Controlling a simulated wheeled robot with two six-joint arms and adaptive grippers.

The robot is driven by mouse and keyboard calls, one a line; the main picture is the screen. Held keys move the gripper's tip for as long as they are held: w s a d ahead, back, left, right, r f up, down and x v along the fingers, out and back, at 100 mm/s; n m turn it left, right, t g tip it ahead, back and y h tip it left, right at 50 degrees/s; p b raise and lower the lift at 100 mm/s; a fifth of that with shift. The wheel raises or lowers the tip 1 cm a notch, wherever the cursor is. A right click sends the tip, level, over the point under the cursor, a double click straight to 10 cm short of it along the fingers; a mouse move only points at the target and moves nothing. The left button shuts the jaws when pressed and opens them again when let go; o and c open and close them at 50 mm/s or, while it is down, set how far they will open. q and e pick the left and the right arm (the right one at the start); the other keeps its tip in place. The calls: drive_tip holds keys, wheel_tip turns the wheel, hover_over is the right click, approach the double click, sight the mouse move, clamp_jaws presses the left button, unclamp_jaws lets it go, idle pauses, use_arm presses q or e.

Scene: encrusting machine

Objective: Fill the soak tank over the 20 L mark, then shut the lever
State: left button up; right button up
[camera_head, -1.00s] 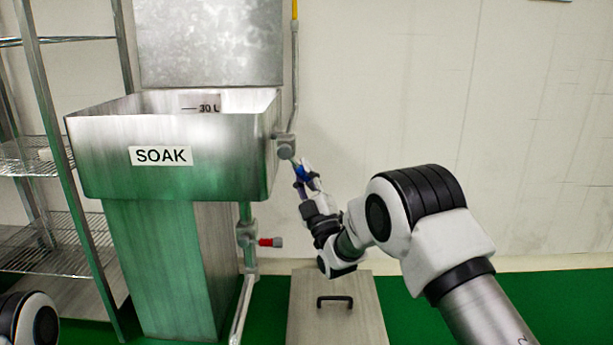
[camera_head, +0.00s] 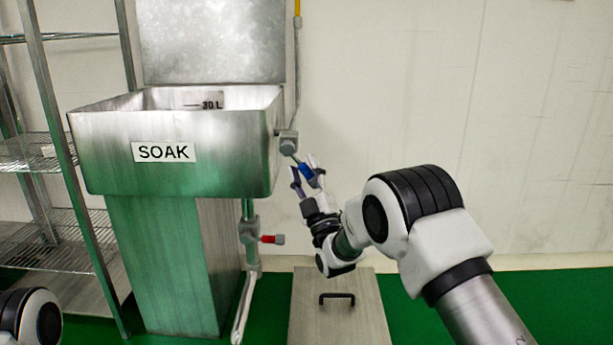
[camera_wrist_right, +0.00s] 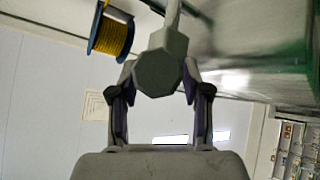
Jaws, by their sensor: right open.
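The steel soak tank (camera_head: 230,170) stands at left with a SOAK label. Its 30 L mark (camera_head: 205,102) shows on the inside back wall; the water level and any 20 L mark are hidden by the front wall. A grey valve (camera_head: 288,143) sits at the tank's right side with a blue lever grip (camera_head: 306,171) slanting down to the right. My right gripper (camera_head: 305,168) is open, its fingers on either side of the blue grip; I cannot tell whether they touch it. In the right wrist view, a grey octagonal end (camera_wrist_right: 160,73) lies between the open fingers. My left gripper is out of view.
A red-handled valve (camera_head: 270,239) is on the pipe below the tank. A wire shelf rack (camera_head: 60,150) stands at left. A steel panel with a black handle (camera_head: 337,298) is below my right arm. A blue reel (camera_wrist_right: 111,33) shows in the wrist view. The right-hand wall is bare.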

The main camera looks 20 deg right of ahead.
drive_tip(key=v, duration=1.2)
idle(6.8)
